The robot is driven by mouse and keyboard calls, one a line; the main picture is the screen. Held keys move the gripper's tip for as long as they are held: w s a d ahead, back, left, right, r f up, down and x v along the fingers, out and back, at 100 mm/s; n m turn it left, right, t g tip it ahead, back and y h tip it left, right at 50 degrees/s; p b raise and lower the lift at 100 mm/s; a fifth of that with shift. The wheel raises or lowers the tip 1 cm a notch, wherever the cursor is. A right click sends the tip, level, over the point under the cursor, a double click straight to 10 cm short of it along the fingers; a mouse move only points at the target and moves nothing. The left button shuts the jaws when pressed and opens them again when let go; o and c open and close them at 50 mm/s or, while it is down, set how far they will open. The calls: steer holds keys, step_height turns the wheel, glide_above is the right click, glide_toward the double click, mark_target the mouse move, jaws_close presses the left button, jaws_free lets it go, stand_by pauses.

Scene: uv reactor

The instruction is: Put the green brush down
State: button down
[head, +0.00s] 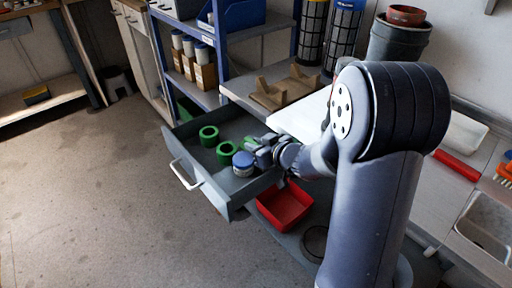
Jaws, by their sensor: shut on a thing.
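I see no clear green brush. My gripper (257,154) is over the right part of an open grey drawer (204,177). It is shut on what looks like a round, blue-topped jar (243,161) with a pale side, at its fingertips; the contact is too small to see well. A green piece (250,142) shows just behind my gripper, partly hidden, and its shape is unclear. Two green rings (209,133) (226,152) lie in the drawer to the left. I cannot tell whether the jar touches the drawer floor.
A red bin (284,206) stands below, right of the drawer. A wooden stand (284,90) sits on the bench behind. A red cylinder (457,165) and an orange-bristled thing (504,172) lie on the right bench.

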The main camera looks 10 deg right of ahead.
steer(key=shift+f, duration=0.15)
steer(key=c, duration=1.5)
jaws_free()
steer(key=shift+r, duration=0.2)
steer(key=shift+p+v, duration=1.8)
steer(key=shift+v, duration=4.25)
